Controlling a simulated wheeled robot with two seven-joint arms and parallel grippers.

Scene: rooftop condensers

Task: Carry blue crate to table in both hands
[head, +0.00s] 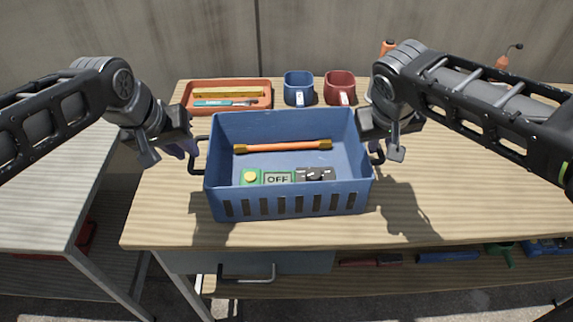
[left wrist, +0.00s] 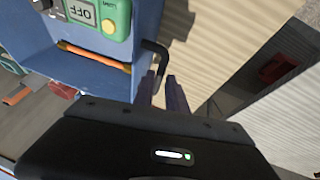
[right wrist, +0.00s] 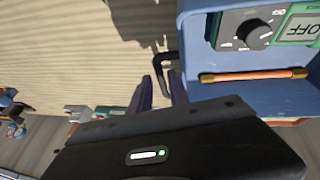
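The blue crate (head: 288,203) is upright over the wooden-topped table (head: 470,190), with a black handle at each end. In it are an orange rod with brass-coloured ends (head: 283,146) and a green and dark panel marked OFF (head: 279,178). My left gripper (head: 190,148) is at the left handle (left wrist: 157,58); its fingers lie either side of the handle, but whether they press on it is unclear. My right gripper (head: 378,150) is at the right handle (right wrist: 161,62), its fingers apart around it with a visible gap. Whether the crate touches the tabletop is unclear.
Behind the crate are an orange tray (head: 228,108) with tools, a blue mug (head: 299,88) and a red mug (head: 340,88). A grey-topped table (head: 45,190) stands at the left across a narrow gap. The tabletop right of the crate is largely clear.

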